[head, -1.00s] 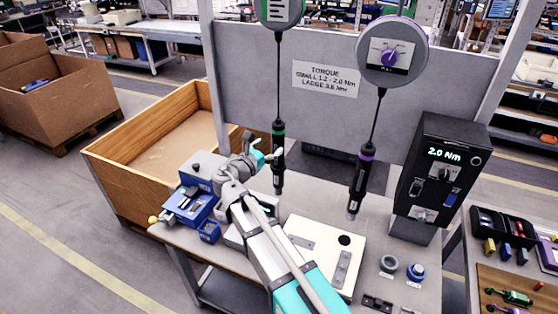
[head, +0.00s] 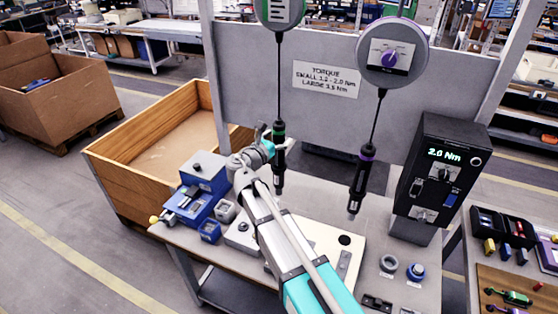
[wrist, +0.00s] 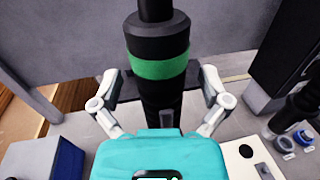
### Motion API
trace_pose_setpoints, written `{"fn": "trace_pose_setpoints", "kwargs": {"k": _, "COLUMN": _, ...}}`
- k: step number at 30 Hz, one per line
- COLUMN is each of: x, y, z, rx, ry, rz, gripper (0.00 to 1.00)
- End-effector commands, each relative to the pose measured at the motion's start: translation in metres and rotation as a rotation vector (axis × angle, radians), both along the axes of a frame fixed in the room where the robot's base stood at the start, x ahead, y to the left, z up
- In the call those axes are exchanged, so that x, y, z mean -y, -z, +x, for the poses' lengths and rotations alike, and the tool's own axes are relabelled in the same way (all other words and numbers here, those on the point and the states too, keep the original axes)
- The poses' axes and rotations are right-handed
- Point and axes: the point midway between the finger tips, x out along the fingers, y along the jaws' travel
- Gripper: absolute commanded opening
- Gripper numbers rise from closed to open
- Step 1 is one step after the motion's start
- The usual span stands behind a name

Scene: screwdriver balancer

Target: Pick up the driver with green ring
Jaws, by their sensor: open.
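The driver with the green ring (head: 279,158) hangs upright on a cable from the green balancer (head: 281,12) above the bench. In the wrist view its black body and green ring (wrist: 158,67) fill the upper middle. My gripper (wrist: 160,82) is open, with one finger on each side of the driver just below the ring. I cannot tell whether either finger touches it. In the head view my gripper (head: 268,134) is at the driver's upper part, and the lower shaft shows below. A second driver with a purple ring (head: 362,175) hangs to the right from a purple balancer (head: 391,55).
A blue vise (head: 190,205) and a wooden crate (head: 130,190) are at left. A black torque tester (head: 437,175) reading 2.0 Nm stands at right. A grey panel (head: 250,70) rises behind. A cream plate (head: 325,237) lies on the bench, partly under my arm.

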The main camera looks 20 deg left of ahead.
Motion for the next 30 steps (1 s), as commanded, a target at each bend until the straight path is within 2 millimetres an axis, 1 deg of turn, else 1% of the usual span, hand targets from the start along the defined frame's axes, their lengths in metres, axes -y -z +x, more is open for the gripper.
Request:
{"fn": "trace_pose_setpoints", "kwargs": {"k": 16, "x": 0.0013, "y": 0.0, "z": 0.0014, "rx": 0.0, "ry": 0.001, "rz": 0.0, "gripper": 0.96}}
{"fn": "trace_pose_setpoints", "kwargs": {"k": 17, "x": 0.0013, "y": 0.0, "z": 0.0014, "rx": 0.0, "ry": 0.001, "rz": 0.0, "gripper": 0.94}}
{"fn": "trace_pose_setpoints", "kwargs": {"k": 18, "x": 0.0014, "y": 0.0, "z": 0.0015, "rx": 0.0, "ry": 0.001, "rz": 0.0, "gripper": 0.87}}
{"fn": "trace_pose_setpoints", "kwargs": {"k": 26, "x": 0.0017, "y": 0.0, "z": 0.0016, "rx": 0.0, "ry": 0.002, "rz": 0.0, "gripper": 0.38}}
{"fn": "trace_pose_setpoints", "kwargs": {"k": 30, "x": 0.0018, "y": 0.0, "z": 0.0018, "rx": 0.0, "ry": 0.002, "rz": 0.0, "gripper": 0.12}}
